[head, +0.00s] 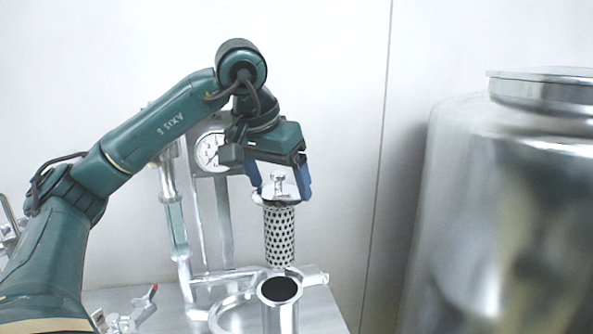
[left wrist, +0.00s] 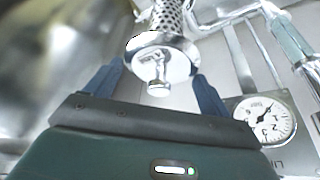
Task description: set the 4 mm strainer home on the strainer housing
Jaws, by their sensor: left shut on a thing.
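The 4 mm strainer (head: 279,235) is a perforated metal cylinder with a round lid and a small knob on top. My left gripper (head: 279,192) is shut on the strainer's lid, one blue finger at each side. The strainer hangs upright above the strainer housing (head: 281,310), an upright metal tube with a dark round opening. The strainer's lower end is close to the housing's rim; a small gap appears between them. In the left wrist view the lid (left wrist: 160,58) sits between the blue fingers, with the perforated part beyond it. The right gripper is not in view.
A round dial gauge (head: 210,150) and metal pipes (head: 180,235) stand left of and behind the strainer. A valve with a red-tipped handle (head: 146,302) is at the lower left. A large steel tank (head: 500,220) fills the right side. The wall behind is plain.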

